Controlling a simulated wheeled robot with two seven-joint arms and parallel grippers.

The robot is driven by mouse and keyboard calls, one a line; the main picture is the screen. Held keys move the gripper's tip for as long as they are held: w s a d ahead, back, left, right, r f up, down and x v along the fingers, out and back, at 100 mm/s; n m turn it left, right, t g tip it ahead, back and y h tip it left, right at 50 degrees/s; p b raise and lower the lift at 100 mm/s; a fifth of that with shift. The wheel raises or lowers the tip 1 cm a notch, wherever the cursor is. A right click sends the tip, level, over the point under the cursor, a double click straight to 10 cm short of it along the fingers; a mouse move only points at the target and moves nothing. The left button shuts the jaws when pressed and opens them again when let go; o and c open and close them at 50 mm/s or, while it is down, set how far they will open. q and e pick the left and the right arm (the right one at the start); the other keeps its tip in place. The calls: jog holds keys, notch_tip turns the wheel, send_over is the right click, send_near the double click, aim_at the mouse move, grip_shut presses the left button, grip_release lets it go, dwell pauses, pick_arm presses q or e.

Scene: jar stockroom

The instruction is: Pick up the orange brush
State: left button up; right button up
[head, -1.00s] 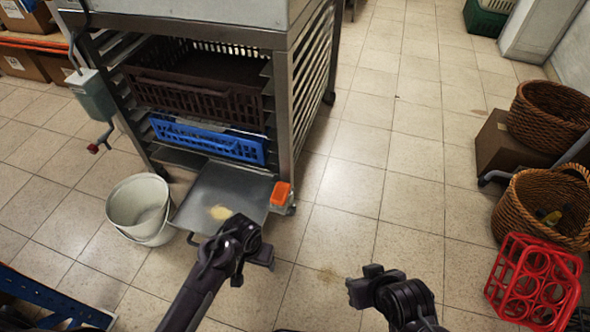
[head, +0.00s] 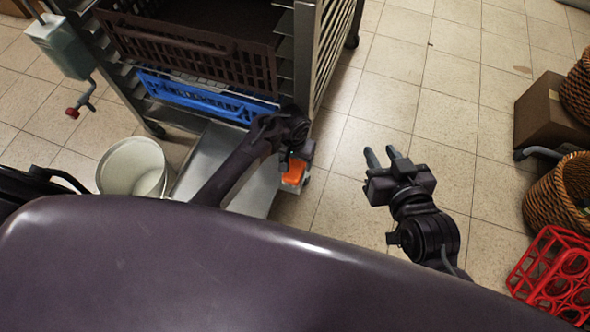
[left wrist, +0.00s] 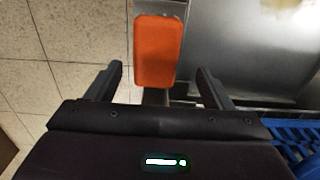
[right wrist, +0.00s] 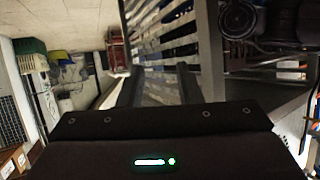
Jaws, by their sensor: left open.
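The orange brush (head: 293,172) sits at the right front corner of the low metal shelf of the rack, partly hidden behind my left gripper in the head view. In the left wrist view the brush's orange block (left wrist: 158,48) lies ahead, in line with the gap between the fingers. My left gripper (head: 292,157) is open, with its fingers (left wrist: 159,72) apart on either side of that gap and nothing held. My right gripper (head: 381,155) is open and empty over the floor, right of the rack.
The metal rack holds a brown crate (head: 190,50) and a blue crate (head: 200,98) above the low shelf (head: 255,195). A white bucket (head: 130,168) stands left of it. A red bottle carrier (head: 555,275) and wicker baskets are at right. The floor between is clear.

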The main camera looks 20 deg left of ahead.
aim_at(295, 166)
pick_arm(q)
jog(key=shift+f, duration=0.4)
jog(key=shift+d+f+b, duration=0.25)
jog(key=shift+f+b, duration=0.75)
jog(key=shift+f, duration=0.2)
pick_arm(e)
jog(key=w+r+t+y, duration=0.3)
jog(key=r+t, duration=0.4)
jog(key=r, duration=0.8)
pick_arm(q)
notch_tip(295, 166, down, 3)
jog(key=shift+r+b, duration=0.2)
jog(key=shift+b, duration=0.55)
jog(key=c, duration=1.1)
pick_arm(e)
jog(key=s+d+r+t+y, duration=0.1)
jog(key=s+r+t, duration=0.1)
jog(key=r, duration=0.3)
jog(key=s+d+r+t+y, duration=0.1)
jog(key=s+r+t, duration=0.1)
jog(key=r+t, duration=0.2)
notch_tip(295, 166, up, 2)
jog(key=shift+s+d+r+y, duration=0.1)
jog(key=shift+s+d+y, duration=0.2)
jog(key=shift+y, duration=0.1)
jog(key=shift+w, duration=0.1)
